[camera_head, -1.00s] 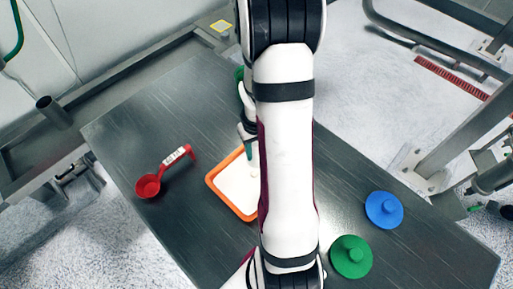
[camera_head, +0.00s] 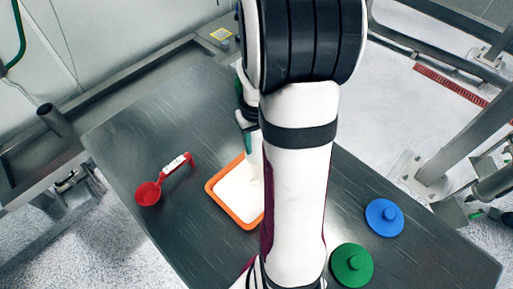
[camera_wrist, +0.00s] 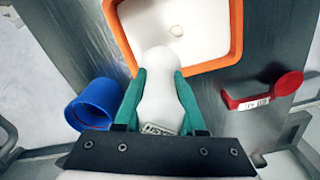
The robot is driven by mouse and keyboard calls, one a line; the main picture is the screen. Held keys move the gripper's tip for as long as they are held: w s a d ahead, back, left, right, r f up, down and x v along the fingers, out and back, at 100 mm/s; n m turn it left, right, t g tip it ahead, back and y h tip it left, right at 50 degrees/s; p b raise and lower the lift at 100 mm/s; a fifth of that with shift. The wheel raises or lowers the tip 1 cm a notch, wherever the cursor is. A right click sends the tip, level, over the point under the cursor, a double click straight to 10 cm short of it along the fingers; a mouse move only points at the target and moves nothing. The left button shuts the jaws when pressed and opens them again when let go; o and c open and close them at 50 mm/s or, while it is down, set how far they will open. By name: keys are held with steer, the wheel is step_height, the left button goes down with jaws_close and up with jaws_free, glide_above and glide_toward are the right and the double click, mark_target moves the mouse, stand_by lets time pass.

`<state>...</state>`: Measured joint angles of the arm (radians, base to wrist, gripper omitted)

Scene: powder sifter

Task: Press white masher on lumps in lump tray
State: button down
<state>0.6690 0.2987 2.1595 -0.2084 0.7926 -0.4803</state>
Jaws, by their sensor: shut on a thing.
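The white masher (camera_wrist: 160,98) is held upright in the wrist view between the teal fingers of my gripper (camera_wrist: 160,84). Its far end overlaps the near side of the lump tray in that view; I cannot tell whether it touches the tray. The lump tray has an orange rim (camera_wrist: 237,28) and a white inside. A small pale lump (camera_wrist: 177,31) shows in it, just beyond the masher's end. In the head view the tray (camera_head: 224,208) lies on the table, its right part hidden behind my arm. My gripper (camera_head: 246,142) is at the tray's far side, mostly hidden.
A red scoop (camera_head: 149,193) lies left of the tray on the dark metal table (camera_head: 150,135). A blue lid (camera_head: 384,217) and a green lid (camera_head: 352,264) lie at the right. A blue cup (camera_wrist: 90,108) stands beside the gripper in the wrist view.

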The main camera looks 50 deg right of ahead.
stand_by(0.5)
steer(key=shift+f, duration=3.15)
steer(key=shift+f, duration=0.6)
steer(key=shift+r, duration=0.1)
step_height(320, 180, up, 7)
steer(key=shift+r, duration=0.2)
steer(key=shift+a, duration=0.1)
steer(key=s+a, duration=0.3)
steer(key=a, duration=0.1)
glide_above(253, 184)
steer(key=shift+s+f, duration=0.2)
steer(key=shift+f, duration=1.4)
steer(key=shift+s+f, duration=0.15)
steer(key=shift+f, duration=1.45)
